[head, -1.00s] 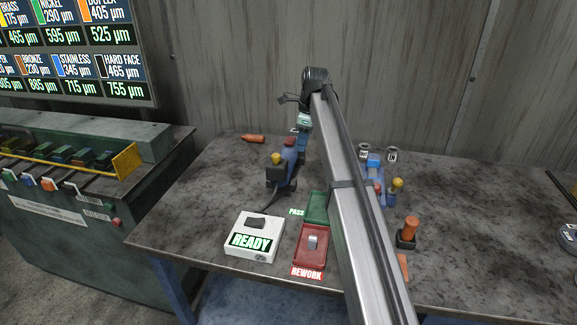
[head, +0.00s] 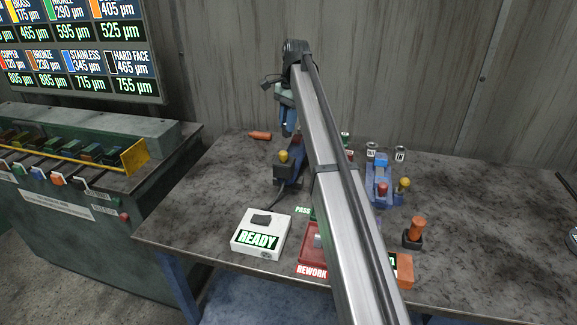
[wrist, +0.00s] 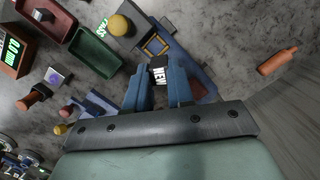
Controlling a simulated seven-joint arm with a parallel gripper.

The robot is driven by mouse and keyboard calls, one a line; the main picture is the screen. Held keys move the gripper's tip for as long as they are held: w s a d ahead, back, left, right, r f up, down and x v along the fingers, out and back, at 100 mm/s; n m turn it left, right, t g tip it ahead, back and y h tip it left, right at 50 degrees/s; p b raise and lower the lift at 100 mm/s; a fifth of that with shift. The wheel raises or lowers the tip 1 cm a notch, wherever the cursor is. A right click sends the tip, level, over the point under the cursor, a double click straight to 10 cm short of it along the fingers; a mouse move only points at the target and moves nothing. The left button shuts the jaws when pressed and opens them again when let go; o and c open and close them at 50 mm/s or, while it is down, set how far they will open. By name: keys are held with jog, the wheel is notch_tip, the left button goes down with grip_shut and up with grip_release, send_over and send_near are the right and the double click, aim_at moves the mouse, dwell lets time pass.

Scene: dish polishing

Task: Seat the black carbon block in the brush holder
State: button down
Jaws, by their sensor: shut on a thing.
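My gripper (wrist: 158,88) has two blue fingers shut on the black carbon block (wrist: 159,73), which shows a white "NEW" label in the wrist view. The brush holder (wrist: 155,45) is a dark housing with a yellow-outlined square opening on a blue base. In the wrist picture the block appears just below that opening; I cannot tell the height between them. A yellow knob (wrist: 119,25) stands beside the holder. In the head view my gripper (head: 288,128) is behind and above the holder's fixture (head: 287,172), and the block cannot be made out.
The white READY box (head: 260,236) stands at front left. A red rework tray (head: 309,252) is partly behind my arm; a green tray (wrist: 97,52) lies beside it. A second blue fixture (head: 379,188) and an orange-handled stamp (head: 415,232) are at right. An orange cone-tipped piece (head: 260,135) lies at the back.

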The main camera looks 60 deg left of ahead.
jog(key=n, duration=0.2)
jog(key=d+n, duration=0.1)
jog(key=n, duration=0.2)
jog(key=shift+s+h, duration=0.1)
jog(key=shift+h, duration=0.2)
jog(key=shift+d+f+n+t, duration=0.15)
jog(key=shift+f+n, duration=0.35)
jog(key=shift+f, duration=2)
jog(key=shift+a+f+n+t, duration=0.15)
jog(key=shift+f+n, duration=0.35)
jog(key=shift+f, duration=1.95)
jog(key=shift+d+f, duration=0.1)
jog(key=shift+f, duration=0.05)
jog(key=c, duration=1)
grip_release()
